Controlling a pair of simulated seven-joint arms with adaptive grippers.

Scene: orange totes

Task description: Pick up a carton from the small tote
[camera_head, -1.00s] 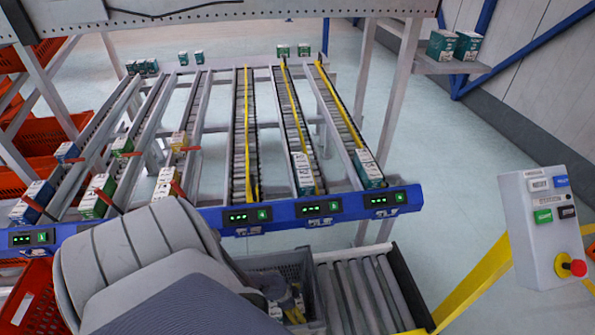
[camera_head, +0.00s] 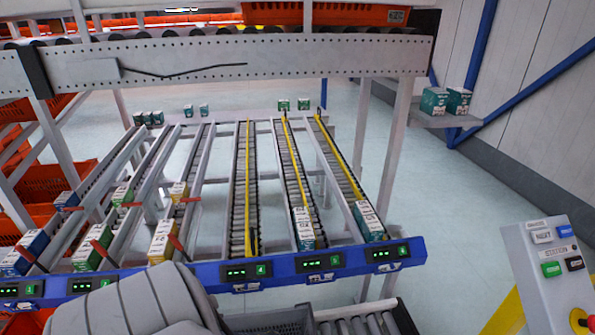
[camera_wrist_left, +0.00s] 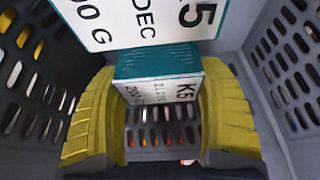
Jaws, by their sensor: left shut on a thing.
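In the left wrist view, my left gripper (camera_wrist_left: 162,115) has its yellow fingers shut on a small teal-and-white carton (camera_wrist_left: 160,88) marked K5. A larger-looking white-faced carton (camera_wrist_left: 135,22), also marked K5, lies just above it in the picture, partly cut off by the frame. Both are inside the grey slotted small tote (camera_wrist_left: 285,75). In the head view only the far rim of the small tote (camera_head: 268,320) shows at the bottom edge, behind my grey arm. Neither gripper shows in the head view.
Flow lanes (camera_head: 245,185) with several cartons end at a blue rail (camera_head: 285,268) beyond the tote. A roller conveyor (camera_head: 365,323) lies right of the tote. A control box (camera_head: 553,265) stands at right. Orange totes (camera_head: 75,185) fill the left side.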

